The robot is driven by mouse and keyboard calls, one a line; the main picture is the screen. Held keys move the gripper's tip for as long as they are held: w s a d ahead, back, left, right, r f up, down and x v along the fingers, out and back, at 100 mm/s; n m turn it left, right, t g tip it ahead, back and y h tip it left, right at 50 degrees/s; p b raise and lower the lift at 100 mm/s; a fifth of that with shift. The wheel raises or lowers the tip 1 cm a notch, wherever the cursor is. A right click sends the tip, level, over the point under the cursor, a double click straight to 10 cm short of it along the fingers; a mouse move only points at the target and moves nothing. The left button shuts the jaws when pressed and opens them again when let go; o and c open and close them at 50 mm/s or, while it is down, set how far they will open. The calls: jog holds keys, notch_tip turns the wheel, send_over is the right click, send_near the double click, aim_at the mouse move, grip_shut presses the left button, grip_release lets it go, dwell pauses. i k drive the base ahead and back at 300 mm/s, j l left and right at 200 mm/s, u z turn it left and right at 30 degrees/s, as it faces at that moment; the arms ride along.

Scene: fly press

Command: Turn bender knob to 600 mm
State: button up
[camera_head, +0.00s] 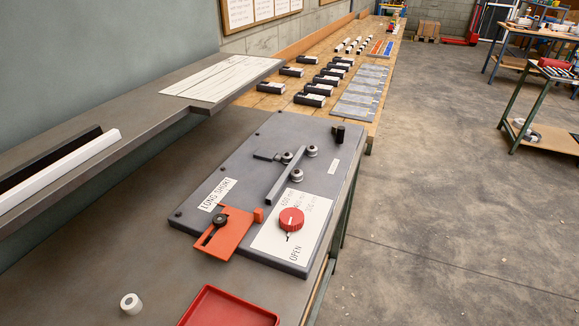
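The bender (228,172) is a flat grey plate with bolts and rollers, lying on the grey bench. Its red round knob (291,219) sits on a white label plate (262,237) near the front right. The label shows "600 mm" and other mm marks above the knob, and "OPEN" below it. A small dark pointer mark shows at the knob's lower edge, on the side toward "OPEN"; the exact setting is too small to tell. An orange lever plate (222,243) sits left of the knob, by a "LONG SHORT" label (217,194). My gripper is not in view.
A red tray (231,309) and a white ring (131,303) lie on the bench in front. A raised shelf (135,110) runs along the left. A wooden table (385,80) with black blocks and grey plates stands behind. Open concrete floor (450,210) lies to the right.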

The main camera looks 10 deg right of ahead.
aim_at(291, 219)
jog(key=k+u, duration=0.1)
jog(key=u, duration=0.25)
jog(key=k+u, duration=0.15)
jog(key=u, duration=0.2)
jog(key=k+u, duration=0.15)
jog(key=u, duration=0.2)
